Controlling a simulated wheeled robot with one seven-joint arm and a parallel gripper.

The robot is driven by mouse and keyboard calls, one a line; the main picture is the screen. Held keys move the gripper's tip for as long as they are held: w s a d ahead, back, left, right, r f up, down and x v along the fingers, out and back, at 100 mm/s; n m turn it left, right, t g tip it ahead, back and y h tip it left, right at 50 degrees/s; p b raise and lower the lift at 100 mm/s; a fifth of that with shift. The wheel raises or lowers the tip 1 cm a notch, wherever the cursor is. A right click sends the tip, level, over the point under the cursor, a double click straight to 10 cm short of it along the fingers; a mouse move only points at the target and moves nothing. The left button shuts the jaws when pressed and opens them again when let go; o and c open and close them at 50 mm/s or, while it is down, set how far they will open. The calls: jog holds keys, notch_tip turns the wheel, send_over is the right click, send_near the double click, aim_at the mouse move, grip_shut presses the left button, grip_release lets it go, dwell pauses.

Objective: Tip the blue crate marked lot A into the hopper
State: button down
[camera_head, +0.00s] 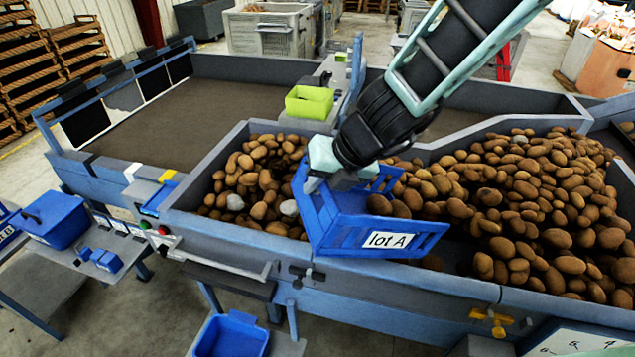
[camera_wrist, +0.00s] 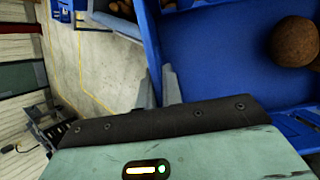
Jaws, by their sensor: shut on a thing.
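The blue crate marked lot A (camera_head: 345,236) is tilted over the hopper (camera_head: 247,238), with its white label facing the front. My gripper (camera_head: 335,180) is shut on the crate's left wall. In the wrist view, the two fingers (camera_wrist: 160,92) close on the blue crate wall, and the crate's inside (camera_wrist: 225,60) shows one brown potato (camera_wrist: 294,42). The hopper holds many potatoes (camera_head: 540,190), heaped highest at the right, and some lie against the crate's open side. Whether the crate touches the hopper rim is unclear.
A lime-green bin (camera_head: 309,102) stands on the ledge behind the hopper. A blue tub (camera_head: 231,335) is below the front edge. A wide brown belt (camera_head: 220,110) lies behind.

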jog(key=w+d+r+m+y, duration=0.1)
jog(key=d+r+y, duration=0.3)
jog(key=d+r, duration=0.4)
jog(key=shift+w+d+g+y, duration=0.15)
jog(key=shift+w+g+y, duration=0.2)
jog(key=shift+w, duration=0.3)
jog(key=w+d+r+m+y+p, duration=0.1)
jog(key=w+d+r+y+p, duration=0.1)
jog(key=d, duration=0.8)
jog(key=r+y+p, duration=0.1)
jog(key=y, duration=0.1)
jog(key=shift+w+d+r+m+y, duration=0.15)
jog(key=shift+w+d+m+y, duration=0.15)
jog(key=shift+w+d+y, duration=0.1)
jog(key=shift+g, duration=0.25)
